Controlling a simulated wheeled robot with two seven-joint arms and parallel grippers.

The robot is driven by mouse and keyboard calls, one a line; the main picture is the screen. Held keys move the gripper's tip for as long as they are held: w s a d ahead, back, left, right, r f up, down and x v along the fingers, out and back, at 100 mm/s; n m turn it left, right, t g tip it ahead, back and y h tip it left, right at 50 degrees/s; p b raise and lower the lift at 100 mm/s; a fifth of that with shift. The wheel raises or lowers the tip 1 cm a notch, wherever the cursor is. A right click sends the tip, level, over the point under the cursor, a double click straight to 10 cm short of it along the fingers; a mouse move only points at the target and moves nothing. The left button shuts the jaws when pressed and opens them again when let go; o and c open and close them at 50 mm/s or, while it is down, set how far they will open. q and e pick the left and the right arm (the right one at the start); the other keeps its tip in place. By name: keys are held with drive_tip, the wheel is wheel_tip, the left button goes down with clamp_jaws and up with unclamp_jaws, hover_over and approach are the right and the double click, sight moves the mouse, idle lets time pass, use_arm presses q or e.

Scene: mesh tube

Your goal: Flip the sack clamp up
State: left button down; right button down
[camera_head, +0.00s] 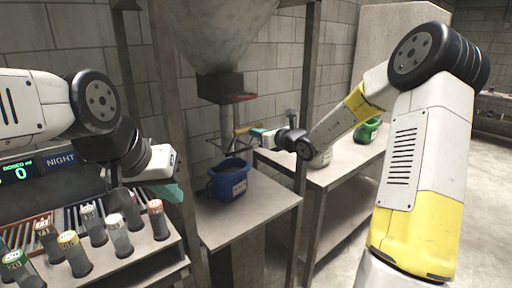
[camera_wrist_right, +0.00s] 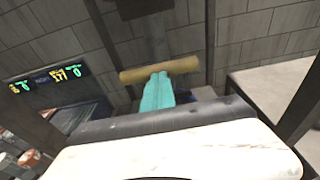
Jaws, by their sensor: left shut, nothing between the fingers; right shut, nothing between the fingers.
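The hopper spout (camera_head: 220,87) hangs above the low bench, with a red part (camera_head: 242,97) at its lower right. Below it is a thin frame with a tan bar (camera_head: 241,131), which seems to be the sack clamp. The tan bar (camera_wrist_right: 160,69) lies across the right wrist view, just beyond my fingertips. My right gripper (camera_head: 256,132) has teal fingers (camera_wrist_right: 158,92), shut and empty, pointing at the bar; I cannot tell whether they touch it. My left gripper (camera_head: 174,190) is shut and empty, over the left bench's right side, away from the clamp.
A blue bucket (camera_head: 230,184) stands on the low bench (camera_head: 245,215) below the spout. Several capped containers (camera_head: 118,235) stand on the left bench. A green can (camera_head: 367,131) sits on the right table (camera_head: 340,165). Metal posts (camera_head: 311,75) flank the hopper.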

drive_tip(key=shift+w+a+r, duration=0.15)
drive_tip(key=shift+w+r, duration=0.05)
drive_tip(key=shift+r, duration=0.4)
drive_tip(key=shift+w+a+r, duration=0.2)
drive_tip(key=shift+r, duration=0.35)
drive_tip(key=shift+w+a+r, duration=0.15)
drive_tip(key=shift+w+r, duration=0.05)
drive_tip(key=shift+r, duration=0.4)
drive_tip(key=shift+r, duration=0.1)
